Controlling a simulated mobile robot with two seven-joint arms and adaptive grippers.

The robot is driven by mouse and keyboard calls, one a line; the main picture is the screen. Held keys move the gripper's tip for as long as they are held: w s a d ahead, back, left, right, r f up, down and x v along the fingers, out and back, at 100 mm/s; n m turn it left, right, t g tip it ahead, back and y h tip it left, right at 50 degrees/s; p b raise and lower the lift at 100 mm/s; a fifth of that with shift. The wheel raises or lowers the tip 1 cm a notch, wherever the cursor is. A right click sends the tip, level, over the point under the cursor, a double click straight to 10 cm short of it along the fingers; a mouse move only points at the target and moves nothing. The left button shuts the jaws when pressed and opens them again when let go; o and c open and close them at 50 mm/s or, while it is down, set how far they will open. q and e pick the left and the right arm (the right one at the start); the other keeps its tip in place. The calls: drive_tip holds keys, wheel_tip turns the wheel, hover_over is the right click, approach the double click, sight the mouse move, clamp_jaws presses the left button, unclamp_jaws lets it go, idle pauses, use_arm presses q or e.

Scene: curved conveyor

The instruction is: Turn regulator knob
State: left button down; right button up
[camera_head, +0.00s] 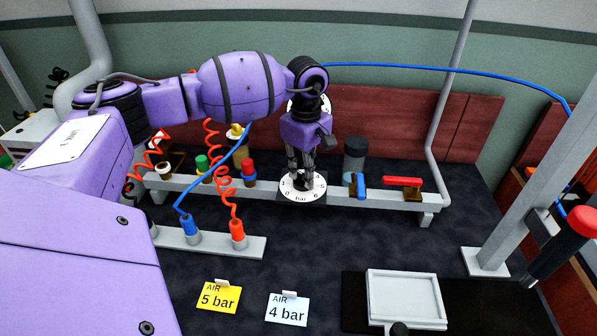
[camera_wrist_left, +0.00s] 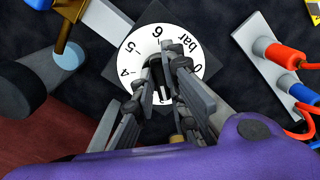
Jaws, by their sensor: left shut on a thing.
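The regulator's round white dial (camera_head: 302,195) lies face up on a dark square base at the front of the grey rail. Its numbers and the word "bar" show. My left gripper (camera_head: 302,182) points straight down over the middle of the dial. In the left wrist view, the gripper (camera_wrist_left: 165,85) is closed around the dark knob at the dial's centre; the fingers hide most of the knob. The dial (camera_wrist_left: 185,50) shows 4, 5, 6, 0 and "bar" there; the rest is covered. I cannot read the knob's pointing direction.
A yellow "5 bar" card (camera_head: 219,297) and a pale "4 bar" card (camera_head: 287,309) stand in front. A blue lever (camera_head: 358,186) and red-handled valve (camera_head: 402,182) sit right of the dial. Coiled red hoses and blue tubing (camera_head: 213,168) are at left. A white tray (camera_head: 372,300) lies front right.

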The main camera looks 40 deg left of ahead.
use_arm(q)
drive_tip(key=shift+s+m, duration=0.1)
drive_tip(key=shift+m, duration=0.5)
drive_tip(key=c, duration=1.8)
unclamp_jaws()
drive_tip(key=shift+o, duration=0.2)
drive_tip(key=shift+r, duration=0.15)
wheel_tip(320, 180, up, 12)
